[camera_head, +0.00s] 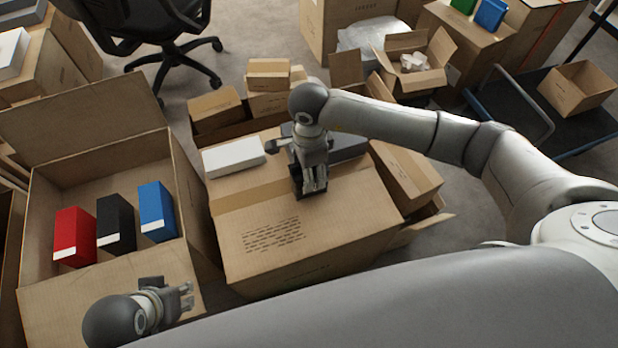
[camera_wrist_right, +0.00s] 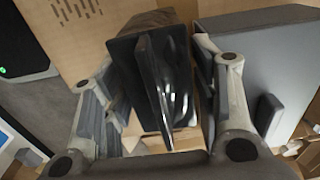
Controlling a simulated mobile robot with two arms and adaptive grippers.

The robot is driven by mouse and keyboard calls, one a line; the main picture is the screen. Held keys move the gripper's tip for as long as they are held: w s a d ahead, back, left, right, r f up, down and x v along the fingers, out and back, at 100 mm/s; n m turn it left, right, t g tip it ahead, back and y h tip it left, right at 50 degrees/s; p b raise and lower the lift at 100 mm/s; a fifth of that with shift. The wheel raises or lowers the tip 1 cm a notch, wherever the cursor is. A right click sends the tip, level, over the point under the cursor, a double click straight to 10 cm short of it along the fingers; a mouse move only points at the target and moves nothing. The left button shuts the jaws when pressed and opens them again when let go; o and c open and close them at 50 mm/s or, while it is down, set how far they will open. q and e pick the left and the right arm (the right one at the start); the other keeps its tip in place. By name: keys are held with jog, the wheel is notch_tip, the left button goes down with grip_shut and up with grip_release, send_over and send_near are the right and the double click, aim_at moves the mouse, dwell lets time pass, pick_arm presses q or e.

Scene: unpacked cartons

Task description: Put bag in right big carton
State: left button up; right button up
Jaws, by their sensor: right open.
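The big brown carton (camera_head: 318,228) at the middle looks closed on top, with printed text. My right gripper (camera_head: 312,188) is open above its top. In the right wrist view, a black glossy object (camera_wrist_right: 165,75) shows between the open fingers of this gripper (camera_wrist_right: 165,100). It may be the bag, but I cannot tell for sure, nor whether the fingers touch it. My left gripper (camera_head: 187,297) is low at the left, in front of the open left carton (camera_head: 95,290); whether it is open is unclear.
The left carton holds a red box (camera_head: 75,232), a black box (camera_head: 115,222) and a blue box (camera_head: 156,207). A white box (camera_head: 234,157) and a dark grey object (camera_head: 347,147) lie towards the back of the middle carton. Smaller cartons (camera_head: 215,107) stand behind.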

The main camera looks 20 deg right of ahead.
jog(key=shift+f, duration=0.15)
jog(key=c, duration=0.9)
